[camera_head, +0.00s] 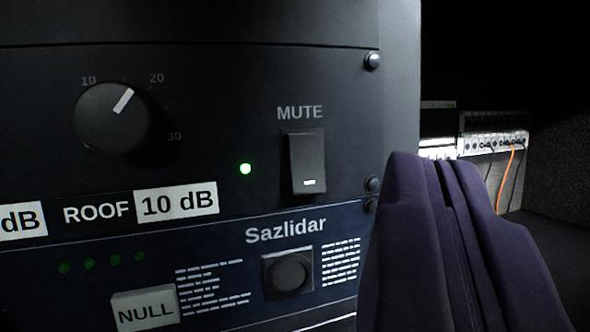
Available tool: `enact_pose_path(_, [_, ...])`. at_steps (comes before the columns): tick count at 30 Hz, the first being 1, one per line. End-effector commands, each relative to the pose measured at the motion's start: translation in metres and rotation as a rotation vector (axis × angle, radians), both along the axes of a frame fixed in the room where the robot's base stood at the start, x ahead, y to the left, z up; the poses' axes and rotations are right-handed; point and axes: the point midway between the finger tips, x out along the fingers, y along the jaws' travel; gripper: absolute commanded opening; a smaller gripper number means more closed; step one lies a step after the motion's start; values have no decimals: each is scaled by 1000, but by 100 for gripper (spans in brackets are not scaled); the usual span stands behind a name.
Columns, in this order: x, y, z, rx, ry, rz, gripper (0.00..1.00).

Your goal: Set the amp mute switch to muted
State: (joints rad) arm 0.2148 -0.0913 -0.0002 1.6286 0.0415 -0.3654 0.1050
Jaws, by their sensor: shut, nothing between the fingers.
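The mute switch (307,160) is a black rocker under the word MUTE on a black rack panel. A short white mark shows near its lower end. The lower end seems to stand out, but I cannot tell for sure which end is pressed in. A green light (245,169) is lit just to its left. My gripper (432,168), with dark purple fingers, is shut and empty. It is in the near right of the view, to the right of and below the switch, and apart from it in the picture.
A round knob (112,117) marked 10, 20 and 30 sits to the left, above a label (176,203) reading 10 dB. Below is the blue Sazlidar panel (215,255) with a square-framed button (289,272) and a NULL button (144,308). A patch panel (493,142) with an orange cable (507,175) is farther back.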

Motion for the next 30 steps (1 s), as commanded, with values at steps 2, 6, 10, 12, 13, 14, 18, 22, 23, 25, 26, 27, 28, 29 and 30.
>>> enact_pose_path(2, [11, 4, 4, 2, 1, 2, 0])
enact_pose_path(6, [28, 11, -1, 2, 2, 1, 0])
enact_pose_path(10, [38, 16, -4, 2, 0, 1, 0])
enact_pose_path(12, [42, 17, -4, 1, 0, -1, 0])
enact_pose_path(13, [43, 18, -5, 1, 0, -1, 0])
enact_pose_path(14, [44, 18, -5, 1, 0, -1, 0])
enact_pose_path(18, [46, 19, -6, 1, 0, -1, 0])
enact_pose_path(22, [46, 19, -6, 1, 0, -1, 0])
enact_pose_path(23, [46, 19, -6, 1, 0, -1, 0])
enact_pose_path(25, [46, 19, -6, 1, 0, -1, 0])
enact_pose_path(26, [46, 19, -6, 0, 0, -1, 0])
enact_pose_path(27, [46, 19, -6, 0, 0, -1, 0])
enact_pose_path(28, [46, 19, -6, 0, 0, -1, 0])
enact_pose_path(29, [46, 19, -6, 0, 0, -1, 0])
enact_pose_path(30, [46, 19, -5, 0, 0, -1, 0])
